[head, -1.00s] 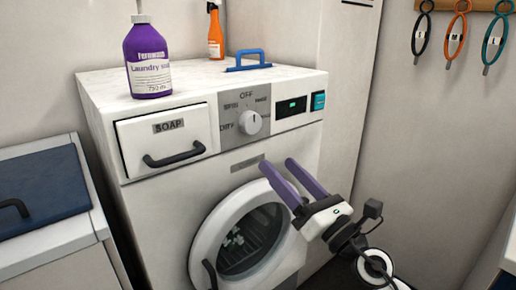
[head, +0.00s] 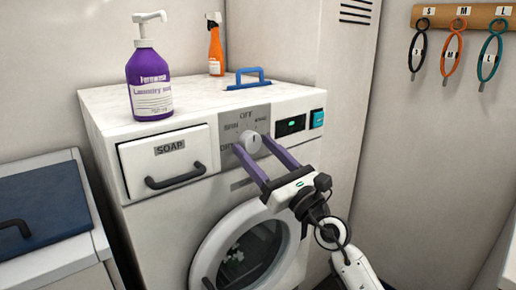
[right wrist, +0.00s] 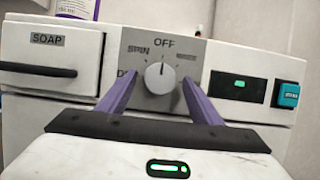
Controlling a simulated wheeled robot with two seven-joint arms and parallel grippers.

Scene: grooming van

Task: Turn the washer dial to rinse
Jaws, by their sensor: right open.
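The washer (head: 160,210) stands in the middle of the head view. Its round white dial (head: 254,142) sits on a grey panel between the soap drawer and a small display. In the right wrist view the dial (right wrist: 159,77) has its mark pointing up at OFF, with SPIN to the left and a partly readable label to the right. My right gripper (head: 252,143) is open. Its purple fingers reach up to the panel, one on each side of the dial, with gaps showing in the wrist view. My left gripper is not in view.
A purple soap bottle (head: 149,78), an orange spray bottle (head: 215,52) and a blue handle (head: 248,80) are on the washer top. The soap drawer (head: 166,161) is shut. A teal button (head: 317,119) is right of the display. Colored loops hang on the right wall.

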